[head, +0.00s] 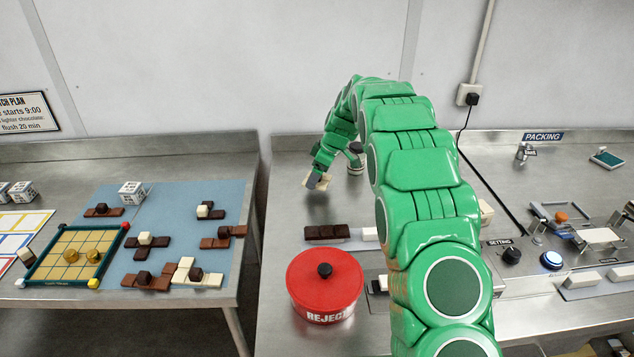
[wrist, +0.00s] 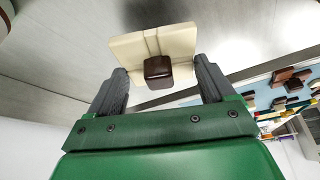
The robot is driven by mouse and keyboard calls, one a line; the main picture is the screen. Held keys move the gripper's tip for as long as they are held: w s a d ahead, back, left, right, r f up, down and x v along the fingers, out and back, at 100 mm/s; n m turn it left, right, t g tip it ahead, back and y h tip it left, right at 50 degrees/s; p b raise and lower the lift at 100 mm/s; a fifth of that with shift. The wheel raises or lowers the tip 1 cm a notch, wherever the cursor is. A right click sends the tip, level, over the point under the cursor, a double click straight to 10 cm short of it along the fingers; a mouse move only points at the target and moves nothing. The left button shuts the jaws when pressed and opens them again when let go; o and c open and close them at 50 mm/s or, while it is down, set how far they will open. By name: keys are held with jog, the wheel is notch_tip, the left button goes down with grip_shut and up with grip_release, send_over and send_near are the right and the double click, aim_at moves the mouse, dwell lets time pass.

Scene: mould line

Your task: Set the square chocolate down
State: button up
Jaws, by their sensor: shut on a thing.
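The square chocolate (wrist: 135,50) is a cream slab of square segments with a dark brown cube on its near face. My gripper (wrist: 160,76) is shut on it, with one grey finger at each side in the wrist view. In the head view my gripper (head: 317,182) is over the back left of the middle steel table (head: 285,235), and the cream chocolate (head: 323,184) shows small at its fingertips. It is close to the table top. I cannot tell whether it touches it.
A small jar (head: 355,160) stands just right of my gripper. A red reject pot (head: 325,283) and a dark chocolate bar (head: 327,232) are nearer. The left table has a blue mat (head: 175,205) with several chocolate pieces. The steel left of my gripper is clear.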

jog(key=shift+w+f, duration=0.1)
jog(key=shift+f, duration=1.45)
jog(key=shift+f, duration=0.1)
jog(key=o, duration=1.1)
jog(key=v, duration=1.2)
jog(key=s+r+m, duration=0.3)
jog(key=s+r, duration=0.2)
jog(key=s, duration=0.7)
jog(key=s+d+m+g+h, duration=0.1)
jog(key=s+m, duration=0.4)
jog(key=s, duration=1.8)
jog(key=s+d+m+g+h, duration=0.2)
jog(key=s+d+m+h, duration=0.1)
jog(key=s, duration=2.1)
jog(key=d+m, duration=0.1)
jog(key=m, duration=0.1)
jog(key=shift+s+m, duration=0.2)
jog(key=shift+m, duration=0.1)
